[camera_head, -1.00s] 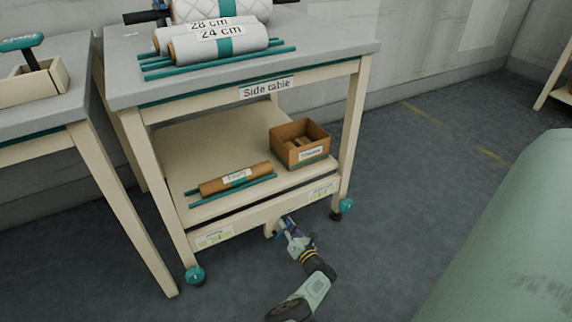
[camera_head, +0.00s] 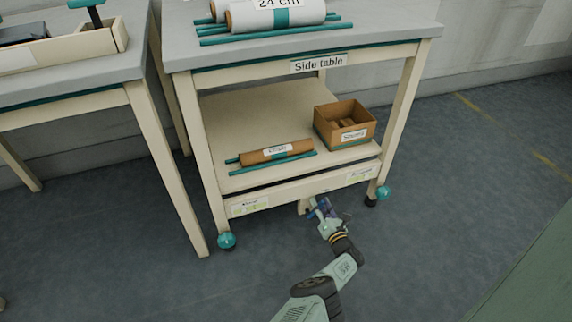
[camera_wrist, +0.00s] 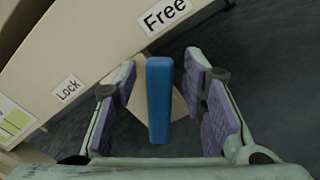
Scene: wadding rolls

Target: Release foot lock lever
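The blue foot lock lever (camera_wrist: 159,100) stands upright in the wrist view, in front of a beige block under the side table's lower rail (camera_wrist: 95,45). Its upper end is just below the "Free" label (camera_wrist: 165,15); the "Lock" label (camera_wrist: 67,88) is to its left. My gripper (camera_wrist: 161,65) is open, with one purple-padded finger on each side of the lever. Gaps show between the lever and both pads. In the head view my gripper (camera_head: 322,207) is low at the front of the side table (camera_head: 318,63), and the lever is too small to make out clearly.
The lower shelf holds a brown roll (camera_head: 262,155) with teal rods and an open brown box (camera_head: 345,122). Another table (camera_head: 70,92) stands at left. The floor (camera_head: 460,170) to the right is clear.

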